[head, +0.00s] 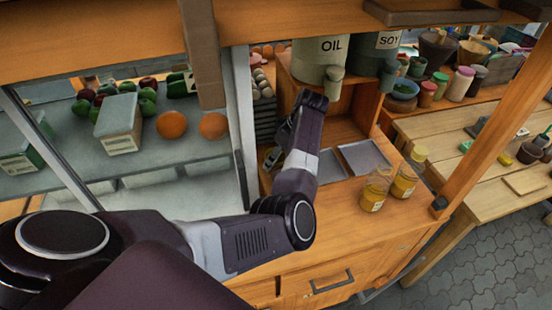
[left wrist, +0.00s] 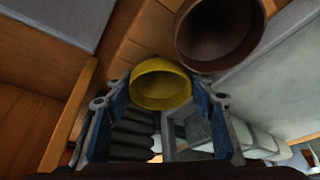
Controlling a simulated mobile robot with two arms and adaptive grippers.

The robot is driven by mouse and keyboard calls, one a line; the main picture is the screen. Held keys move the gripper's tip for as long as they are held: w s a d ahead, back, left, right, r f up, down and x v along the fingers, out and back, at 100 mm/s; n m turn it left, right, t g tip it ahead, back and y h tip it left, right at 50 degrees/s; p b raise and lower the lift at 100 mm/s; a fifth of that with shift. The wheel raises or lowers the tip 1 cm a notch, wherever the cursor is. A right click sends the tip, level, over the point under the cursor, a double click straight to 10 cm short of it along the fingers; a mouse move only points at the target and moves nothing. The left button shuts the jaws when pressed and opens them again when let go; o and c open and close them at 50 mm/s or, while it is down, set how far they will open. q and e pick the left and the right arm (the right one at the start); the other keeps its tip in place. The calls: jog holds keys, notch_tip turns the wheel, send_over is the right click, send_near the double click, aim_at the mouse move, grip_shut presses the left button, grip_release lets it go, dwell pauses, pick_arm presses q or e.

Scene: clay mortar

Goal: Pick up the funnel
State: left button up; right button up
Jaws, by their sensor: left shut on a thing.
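A yellow funnel (left wrist: 160,88) sits between the blue-grey fingers of my left gripper (left wrist: 161,100) in the left wrist view, its round open mouth showing. The gripper is shut on it. In the head view the left arm reaches over the wooden counter, and its forearm hides most of the gripper (head: 271,158) and the funnel. My right gripper is in neither view.
A brown pot (left wrist: 220,32) is close beyond the funnel. Two grey trays (head: 326,167) (head: 364,156) and two yellow-filled jars (head: 374,192) (head: 407,176) stand on the counter. Oil (head: 318,55) and soy (head: 374,52) containers are above. A glass-sided produce case (head: 60,178) is left.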

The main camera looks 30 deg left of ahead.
pick_arm(q)
notch_tip(320, 180, up, 25)
jog(key=p, duration=0.1)
jog(key=shift+p, duration=0.4)
dwell(0.9)
jog(key=shift+f, duration=0.1)
